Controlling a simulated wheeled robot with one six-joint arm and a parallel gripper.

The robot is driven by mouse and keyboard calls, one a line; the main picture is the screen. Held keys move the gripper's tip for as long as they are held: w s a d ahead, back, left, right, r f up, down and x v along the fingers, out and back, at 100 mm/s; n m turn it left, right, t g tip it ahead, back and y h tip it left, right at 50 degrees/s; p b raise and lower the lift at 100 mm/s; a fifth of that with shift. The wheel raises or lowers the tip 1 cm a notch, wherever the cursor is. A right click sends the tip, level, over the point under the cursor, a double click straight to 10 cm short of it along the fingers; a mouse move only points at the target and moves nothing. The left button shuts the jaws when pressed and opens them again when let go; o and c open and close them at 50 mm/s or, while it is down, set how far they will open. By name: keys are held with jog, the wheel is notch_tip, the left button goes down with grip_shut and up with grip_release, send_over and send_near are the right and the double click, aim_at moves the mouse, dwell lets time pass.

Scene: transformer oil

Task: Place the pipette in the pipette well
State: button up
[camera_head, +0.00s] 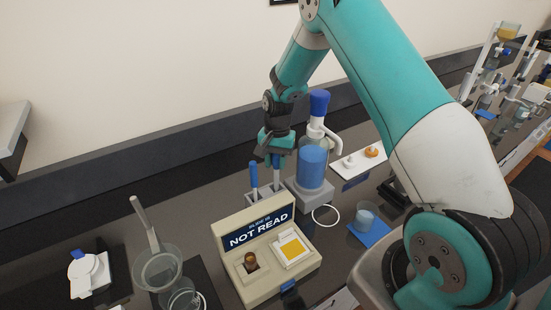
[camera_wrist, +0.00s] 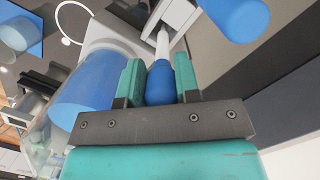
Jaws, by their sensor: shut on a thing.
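My gripper (camera_head: 277,150) points down behind the beige box, shut on a blue-topped pipette (camera_head: 277,170). In the wrist view the pipette's blue bulb (camera_wrist: 160,84) sits between the teal fingers (camera_wrist: 160,80), and its pale stem (camera_wrist: 163,42) reaches to a light grey block (camera_wrist: 180,14). The grey block also shows in the head view (camera_head: 266,197), partly hidden by the beige box. A second blue-topped pipette (camera_head: 254,176) stands upright in it, to the left of the held one. I cannot tell how deep the held tip is in its well.
A blue-liquid bottle with a blue cap (camera_head: 311,165) stands close right of my gripper. The beige box marked "NOT READ" (camera_head: 262,232) is in front. A beaker on a blue mat (camera_head: 368,216) is at right; glass vessels (camera_head: 160,268) are at left.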

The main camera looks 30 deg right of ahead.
jog(key=shift+f, duration=0.2)
jog(key=o, duration=0.9)
jog(key=shift+r, duration=0.1)
